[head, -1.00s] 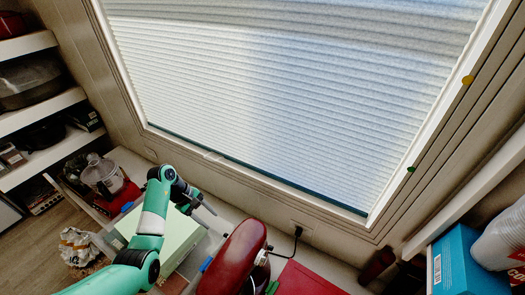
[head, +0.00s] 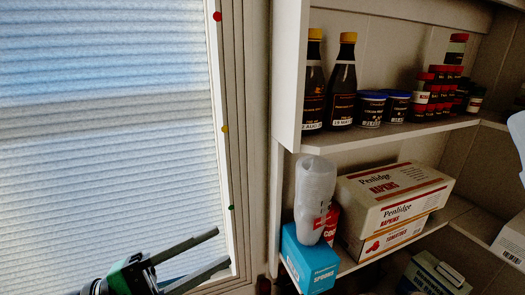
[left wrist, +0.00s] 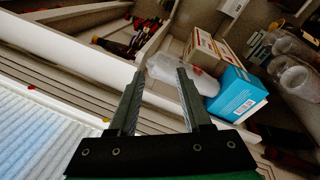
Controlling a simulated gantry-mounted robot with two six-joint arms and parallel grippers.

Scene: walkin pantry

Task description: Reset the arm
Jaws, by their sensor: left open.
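My left gripper (head: 218,250) shows at the lower left of the head view, in front of the window frame. Its two dark fingers are apart and point right. In the left wrist view the same gripper (left wrist: 158,80) has its fingers spread with nothing held between them. My right gripper does not show in either view.
Wall shelves stand on the right. The upper shelf holds dark sauce bottles (head: 342,85), blue-lidded tubs (head: 371,108) and stacked jars (head: 438,90). A blind-covered window (head: 110,120) fills the left.

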